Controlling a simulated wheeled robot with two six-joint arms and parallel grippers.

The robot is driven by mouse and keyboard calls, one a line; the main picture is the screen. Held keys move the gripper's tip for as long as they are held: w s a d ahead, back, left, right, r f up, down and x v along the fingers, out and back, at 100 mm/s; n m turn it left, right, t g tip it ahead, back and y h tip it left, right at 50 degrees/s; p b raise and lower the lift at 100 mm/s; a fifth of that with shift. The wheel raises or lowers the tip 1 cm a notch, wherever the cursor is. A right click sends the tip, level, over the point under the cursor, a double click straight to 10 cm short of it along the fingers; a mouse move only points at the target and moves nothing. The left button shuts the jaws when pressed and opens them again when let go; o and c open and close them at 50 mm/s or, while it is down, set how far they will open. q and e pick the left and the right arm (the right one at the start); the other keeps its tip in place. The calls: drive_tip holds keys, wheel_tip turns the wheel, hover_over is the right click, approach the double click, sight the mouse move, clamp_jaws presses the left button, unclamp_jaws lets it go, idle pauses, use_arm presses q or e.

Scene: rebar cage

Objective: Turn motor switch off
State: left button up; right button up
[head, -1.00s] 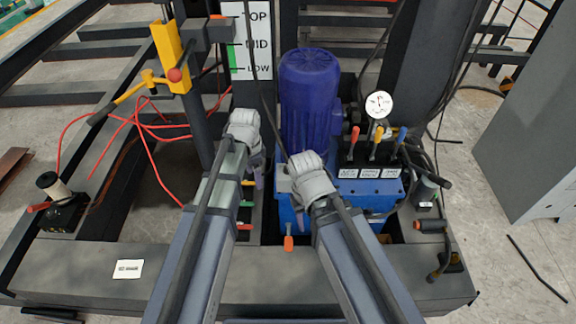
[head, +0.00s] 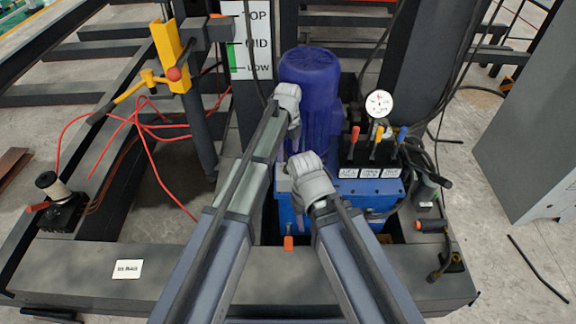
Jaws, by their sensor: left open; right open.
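The blue motor (head: 310,75) stands upright on the blue hydraulic unit (head: 345,197) in the middle of the head view. I cannot make out a motor switch; it may be hidden behind my arms. My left gripper (head: 285,148) is at the motor's left side, its fingers pointing down and partly hidden by its arm. My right gripper (head: 303,205) is lower, in front of the unit's left part, fingers also mostly hidden. Both are open, and I see nothing held. I cannot tell whether the left one touches the motor.
Red, yellow and blue levers (head: 376,143) stand right of the motor below a round gauge (head: 379,104). A TOP/MID/LOW board (head: 254,45) is behind. An orange-tipped lever (head: 289,243) is low in front. A grey cabinet (head: 535,140) stands right; red cables (head: 145,125) hang left.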

use_arm(q)
wheel_tip(320, 180, down, 7)
drive_tip(key=b, duration=0.7)
drive_tip(key=shift+f, duration=0.2)
drive_tip(key=shift+r, duration=0.1)
drive_tip(key=shift+c, duration=0.2)
clamp_jaws()
